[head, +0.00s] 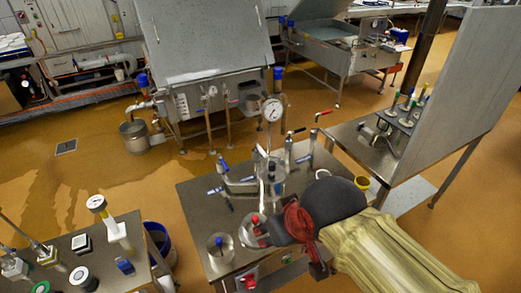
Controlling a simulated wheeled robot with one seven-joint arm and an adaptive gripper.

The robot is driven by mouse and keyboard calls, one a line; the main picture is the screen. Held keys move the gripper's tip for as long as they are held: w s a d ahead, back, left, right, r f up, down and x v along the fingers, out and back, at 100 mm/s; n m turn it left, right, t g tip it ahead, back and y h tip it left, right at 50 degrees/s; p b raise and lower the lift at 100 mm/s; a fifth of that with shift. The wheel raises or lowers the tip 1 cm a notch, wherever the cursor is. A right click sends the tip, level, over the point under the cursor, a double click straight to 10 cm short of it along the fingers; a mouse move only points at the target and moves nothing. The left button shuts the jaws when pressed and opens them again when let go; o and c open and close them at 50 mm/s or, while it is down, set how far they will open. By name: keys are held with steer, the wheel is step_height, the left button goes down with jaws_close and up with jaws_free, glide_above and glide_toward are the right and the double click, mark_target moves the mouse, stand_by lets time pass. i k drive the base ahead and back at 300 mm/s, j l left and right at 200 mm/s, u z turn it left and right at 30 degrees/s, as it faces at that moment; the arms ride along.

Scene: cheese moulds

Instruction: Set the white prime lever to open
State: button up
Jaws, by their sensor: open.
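A metal rig with a round dial gauge (272,110) on a post stands on the steel table (200,215) in the middle of the head view. Pipes, valves and clear vessels (271,170) sit around its base. I cannot make out for certain which part is the white prime lever; it is too small or hidden behind my arm. My gripper (285,235), dark with red parts, is over the front right part of this table, near a clear vessel with a red part in it. It is open. I see nothing held in it.
Blue-handled valves (222,164) are left of the gauge, red-handled ones (297,131) right of it. A side table (105,255) with moulds is at left. A tall steel panel (455,90) bounds the right.

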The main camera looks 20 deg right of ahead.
mark_target(256, 148)
steer(key=i+l, duration=0.2)
steer(key=l, duration=0.2)
steer(key=i+l, duration=0.2)
steer(key=l, duration=0.2)
steer(key=i+l, duration=0.2)
steer(key=l, duration=0.15)
steer(key=u, duration=0.05)
